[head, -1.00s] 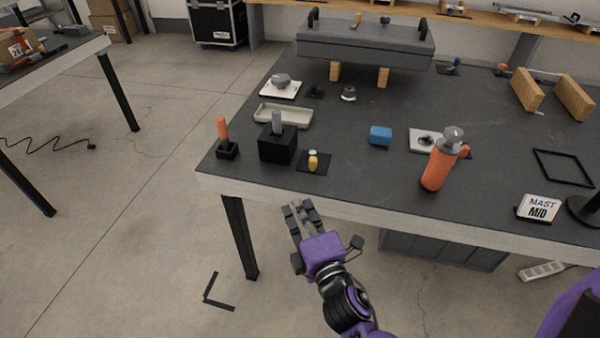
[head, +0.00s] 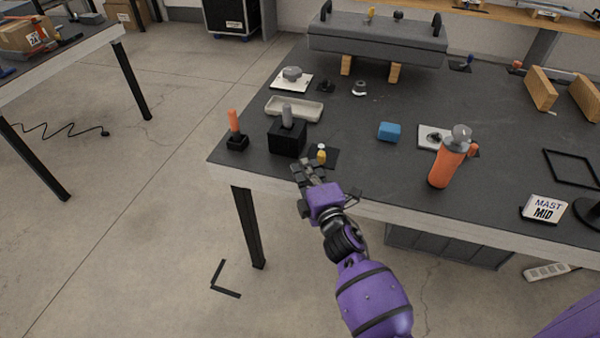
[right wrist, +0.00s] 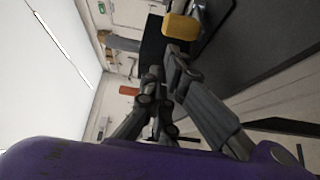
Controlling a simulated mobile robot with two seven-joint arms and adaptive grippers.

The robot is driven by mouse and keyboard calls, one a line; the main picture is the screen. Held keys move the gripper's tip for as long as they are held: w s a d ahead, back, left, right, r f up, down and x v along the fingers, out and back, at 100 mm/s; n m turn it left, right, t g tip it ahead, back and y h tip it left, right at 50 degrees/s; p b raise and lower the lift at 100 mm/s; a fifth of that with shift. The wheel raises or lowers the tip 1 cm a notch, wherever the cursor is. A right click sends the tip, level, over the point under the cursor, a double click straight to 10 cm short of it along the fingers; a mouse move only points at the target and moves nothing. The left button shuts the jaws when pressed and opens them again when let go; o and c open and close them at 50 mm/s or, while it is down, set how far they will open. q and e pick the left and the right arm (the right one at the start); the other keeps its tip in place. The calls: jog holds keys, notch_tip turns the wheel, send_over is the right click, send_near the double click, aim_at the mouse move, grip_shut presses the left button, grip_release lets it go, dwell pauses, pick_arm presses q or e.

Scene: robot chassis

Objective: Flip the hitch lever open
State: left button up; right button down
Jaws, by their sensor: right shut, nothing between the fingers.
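No part is labelled as the hitch lever, so I cannot tell for certain which one it is. Near the table's front left corner, a grey upright handle (head: 287,115) stands in a black block (head: 286,139). An orange upright handle (head: 234,121) stands in a small black base to its left. A small yellow-topped piece (head: 321,153) sits on a black plate to the block's right; its yellow part (right wrist: 181,27) shows close in the right wrist view. My right gripper (head: 304,167) is shut and empty at the table's front edge, just in front of the block. My left gripper is out of view.
A grey chassis (head: 375,42) rests on wooden blocks at the back. A pale tray (head: 294,110) lies behind the black block. A blue block (head: 389,131), an orange bottle (head: 450,163) and a MAST MID sign (head: 544,208) stand to the right. The front middle tabletop is clear.

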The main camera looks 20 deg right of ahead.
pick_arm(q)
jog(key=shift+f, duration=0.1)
pick_arm(e)
jog(key=shift+w+d, duration=0.1)
jog(key=shift+d, duration=0.05)
jog(key=shift+d+r+n+y+p, duration=0.15)
jog(key=shift+r+n+y+p, duration=0.1)
jog(key=shift+n+y+p, duration=0.6)
jog(key=shift+s+d+n+g+y, duration=0.35)
jog(key=shift+d+n+y, duration=0.2)
jog(key=shift+y, duration=0.6)
jog(key=shift+s+d+f+y, duration=0.15)
jog(key=shift+s+d, duration=0.15)
jog(key=shift+d, duration=0.2)
jog(key=shift+s+d+f+y, duration=0.15)
jog(key=shift+s+d, duration=0.15)
jog(key=shift+d, duration=0.2)
jog(key=shift+s+d, duration=0.15)
jog(key=shift+d, duration=0.25)
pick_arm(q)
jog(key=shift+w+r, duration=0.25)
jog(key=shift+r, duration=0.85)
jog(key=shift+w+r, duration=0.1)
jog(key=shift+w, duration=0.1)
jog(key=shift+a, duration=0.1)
pick_arm(e)
jog(key=shift+a, duration=0.1)
